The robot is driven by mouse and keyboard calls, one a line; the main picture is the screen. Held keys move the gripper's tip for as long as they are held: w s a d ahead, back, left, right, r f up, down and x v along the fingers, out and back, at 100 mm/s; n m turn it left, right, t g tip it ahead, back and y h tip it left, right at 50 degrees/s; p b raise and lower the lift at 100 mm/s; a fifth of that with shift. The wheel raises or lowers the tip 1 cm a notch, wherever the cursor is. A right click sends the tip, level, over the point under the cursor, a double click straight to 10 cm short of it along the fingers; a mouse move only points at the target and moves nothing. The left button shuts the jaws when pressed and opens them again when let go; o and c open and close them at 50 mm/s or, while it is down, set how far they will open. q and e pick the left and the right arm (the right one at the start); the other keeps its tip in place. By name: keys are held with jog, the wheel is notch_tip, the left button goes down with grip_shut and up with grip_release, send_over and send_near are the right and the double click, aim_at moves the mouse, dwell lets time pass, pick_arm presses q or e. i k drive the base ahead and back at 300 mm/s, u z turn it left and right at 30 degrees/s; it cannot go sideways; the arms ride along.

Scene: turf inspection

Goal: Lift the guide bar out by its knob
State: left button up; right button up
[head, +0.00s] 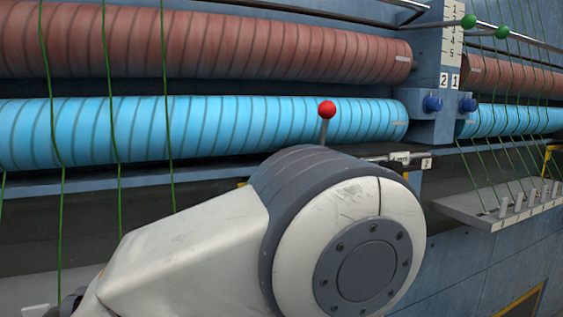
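A red ball knob (326,109) stands on a short metal stem in front of the blue roller. The stem's lower end is hidden behind a large white and grey joint of my arm. A thin metal bar (376,158) shows just right of that joint, ending near a small numbered plate (426,163). Whether the knob's stem joins this bar is hidden. Neither gripper can be seen; my arm link and joint fill the lower middle of the view.
A blue roller (60,130) and a red-brown roller (200,45) run across behind. Green strands hang in front at left and right. A ledge with pegs (490,208) juts out at right.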

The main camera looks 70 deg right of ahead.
aim_at(396, 162)
jog(key=u, duration=1.45)
jog(key=k, duration=2.25)
jog(key=z, duration=0.3)
